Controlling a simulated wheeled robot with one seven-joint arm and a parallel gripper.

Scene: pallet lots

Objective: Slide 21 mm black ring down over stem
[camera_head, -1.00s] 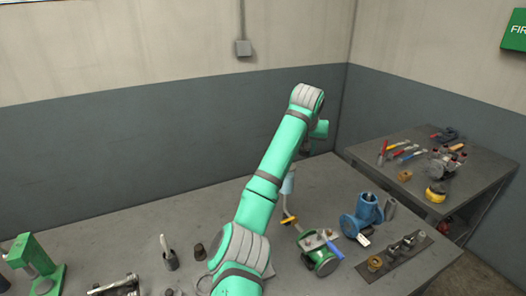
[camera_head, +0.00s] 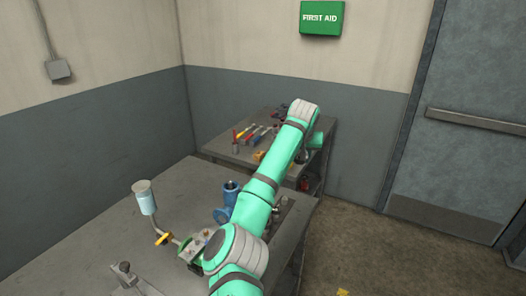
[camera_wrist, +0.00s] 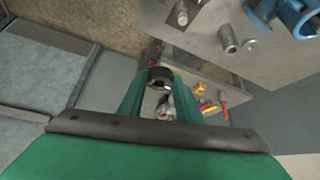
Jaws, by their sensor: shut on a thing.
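My gripper (camera_wrist: 160,82) is shut on a small dark ring (camera_wrist: 160,73), held between the tips of its green fingers in the wrist view. A metal stem-like fitting (camera_wrist: 182,15) stands on a dark plate at the top edge of the wrist view, apart from the ring. I cannot tell for sure that it is the task's stem. In the head view my arm covers most of that plate, and the ring cannot be made out.
A blue valve body (camera_head: 229,200) and a grey cylinder (camera_wrist: 228,38) stand on the main bench (camera_head: 90,235). A second bench (camera_head: 225,147) holds pliers and other tools. Open floor lies at the right, before a door (camera_head: 462,140).

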